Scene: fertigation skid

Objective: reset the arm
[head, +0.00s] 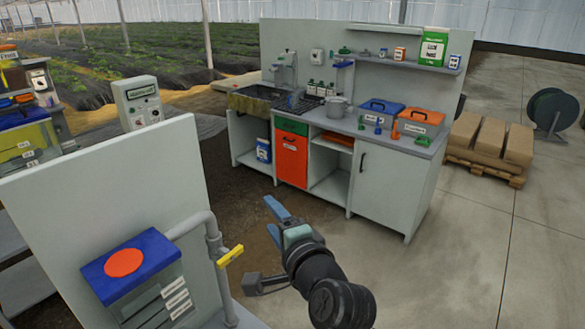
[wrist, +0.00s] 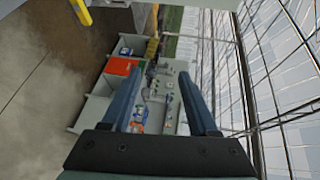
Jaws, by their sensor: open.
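My gripper (head: 279,220) is in the lower middle of the head view, at the end of my dark arm. Its two blue-grey fingers are apart, with nothing between them. In the wrist view my gripper (wrist: 163,105) also shows open and empty, its fingers framing the distant workbench. The gripper is in free air in front of the workbench (head: 375,180), to the right of a grey pipe with a yellow valve handle (head: 230,256). It touches nothing that I can see.
A white panel (head: 110,190) with a blue box with an orange round top (head: 124,262) stands at the left. The workbench holds a sink (head: 255,99), a pot and bins. A pallet of sacks (head: 490,142) is at the right. The concrete floor (head: 470,260) at lower right is clear.

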